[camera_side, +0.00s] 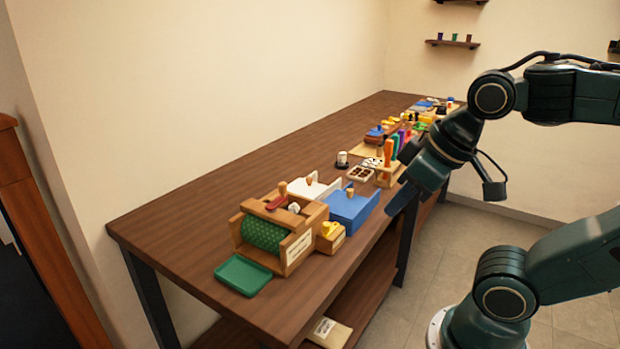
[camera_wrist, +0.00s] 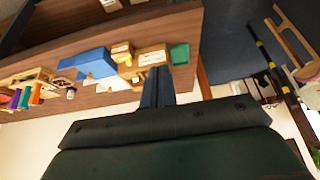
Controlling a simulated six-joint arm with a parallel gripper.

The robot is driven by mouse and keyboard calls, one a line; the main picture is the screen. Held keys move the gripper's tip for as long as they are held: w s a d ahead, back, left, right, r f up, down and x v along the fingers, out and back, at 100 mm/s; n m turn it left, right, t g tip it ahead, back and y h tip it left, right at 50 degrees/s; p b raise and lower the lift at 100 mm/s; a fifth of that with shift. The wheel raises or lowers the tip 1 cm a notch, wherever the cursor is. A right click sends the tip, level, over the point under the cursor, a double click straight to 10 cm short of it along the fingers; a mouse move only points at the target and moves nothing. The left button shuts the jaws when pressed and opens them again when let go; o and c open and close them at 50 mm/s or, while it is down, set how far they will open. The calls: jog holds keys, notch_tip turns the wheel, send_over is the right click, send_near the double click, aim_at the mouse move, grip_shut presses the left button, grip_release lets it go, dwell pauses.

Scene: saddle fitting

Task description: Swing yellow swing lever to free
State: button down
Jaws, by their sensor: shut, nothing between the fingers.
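The yellow swing lever (camera_side: 328,229) sits on a small wooden block (camera_side: 330,242) at the front right of a wooden box with a green roller (camera_side: 264,235). In the wrist view a small yellow patch (camera_wrist: 123,58), probably the lever, shows left of my fingers; its setting is too small to read. My gripper (camera_side: 392,211) hangs off the table's front edge, to the right of the lever and apart from it. In the wrist view my gripper (camera_wrist: 157,72) has its fingers together with nothing between them.
A blue box (camera_side: 350,207) and a white box (camera_side: 308,189) stand beside the roller box. A green tray (camera_side: 243,275) lies in front of it. A rack of coloured handles (camera_side: 389,165) stands farther along the table (camera_side: 190,225). The table's left end is bare.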

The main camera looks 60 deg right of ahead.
jog(key=c, duration=1.7)
grip_release()
jog(key=shift+o, duration=0.6)
jog(key=shift+w+d+r, duration=0.15)
jog(key=shift+w, duration=0.2)
jog(key=shift+w+d+r, duration=0.1)
jog(key=shift+w, duration=0.25)
jog(key=m+g, duration=0.5)
jog(key=g, duration=0.1)
send_over(326, 223)
notch_tip(326, 223, down, 6)
jog(key=shift+w+a+h, duration=0.1)
jog(key=shift+a+h, duration=0.2)
jog(key=shift+f, duration=0.1)
jog(key=f, duration=1.3)
jog(key=shift+d+f, duration=0.25)
